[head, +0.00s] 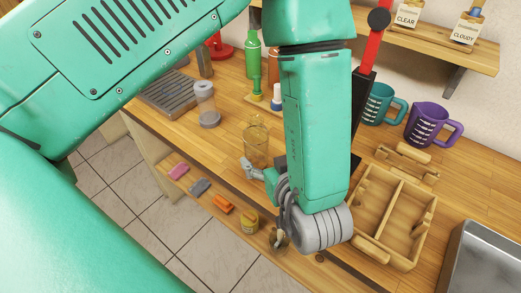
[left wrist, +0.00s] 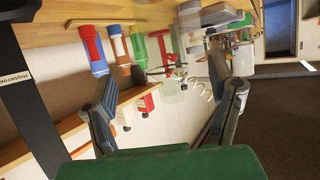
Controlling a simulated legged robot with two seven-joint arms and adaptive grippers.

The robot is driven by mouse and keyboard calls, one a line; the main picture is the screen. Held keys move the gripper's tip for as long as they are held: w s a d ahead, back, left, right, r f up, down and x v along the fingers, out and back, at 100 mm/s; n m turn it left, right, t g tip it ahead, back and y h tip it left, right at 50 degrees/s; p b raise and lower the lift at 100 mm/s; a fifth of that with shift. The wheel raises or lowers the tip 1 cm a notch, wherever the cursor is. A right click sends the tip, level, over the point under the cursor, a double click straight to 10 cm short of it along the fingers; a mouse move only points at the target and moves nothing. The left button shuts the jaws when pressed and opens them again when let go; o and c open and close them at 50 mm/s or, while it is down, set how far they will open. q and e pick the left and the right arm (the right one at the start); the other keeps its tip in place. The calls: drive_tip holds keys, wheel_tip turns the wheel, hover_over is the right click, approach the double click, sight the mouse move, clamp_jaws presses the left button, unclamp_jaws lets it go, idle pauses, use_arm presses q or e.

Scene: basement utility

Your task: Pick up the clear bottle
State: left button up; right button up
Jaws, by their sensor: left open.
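A clear see-through bottle (head: 256,143) stands on the wooden worktop near its front edge, with the wood showing through it. My left gripper (head: 264,205) is open and empty at the worktop's front edge, just below the bottle in the head view. One finger is close to the bottle's base; I cannot tell if it touches. In the left wrist view my left gripper (left wrist: 165,105) has its two fingers wide apart, with faint see-through shapes beyond them. My right gripper is not in view.
Mugs (head: 428,124) and a divided wooden tray (head: 390,215) are at the right. A shelf (head: 430,42) bears bottles labelled CLEAR and CLOUDY. Small items lie on a lower ledge.

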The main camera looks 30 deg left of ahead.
sight(262, 148)
use_arm(q)
drive_tip(key=x, duration=0.5)
drive_tip(key=a+p+x, duration=0.1)
drive_tip(key=x, duration=0.2)
drive_tip(key=shift+s+r, duration=0.25)
drive_tip(key=shift+s, duration=0.15)
drive_tip(key=shift+w+a+f, duration=0.15)
drive_tip(key=shift+w, duration=0.25)
drive_tip(key=shift+d, duration=0.9)
drive_tip(key=c, duration=1.2)
drive_tip(key=shift+a, duration=0.2)
drive_tip(key=c, duration=0.3)
drive_tip(key=shift+a, duration=0.45)
drive_tip(key=shift+c, duration=0.2)
drive_tip(key=shift+a, duration=0.15)
drive_tip(key=r, duration=0.6)
drive_tip(key=d+r, duration=0.1)
drive_tip(key=r, duration=0.2)
drive_tip(key=shift+r, duration=0.3)
drive_tip(key=shift+a+r, duration=0.15)
drive_tip(key=shift+r, duration=0.05)
drive_tip(key=shift+a, duration=0.25)
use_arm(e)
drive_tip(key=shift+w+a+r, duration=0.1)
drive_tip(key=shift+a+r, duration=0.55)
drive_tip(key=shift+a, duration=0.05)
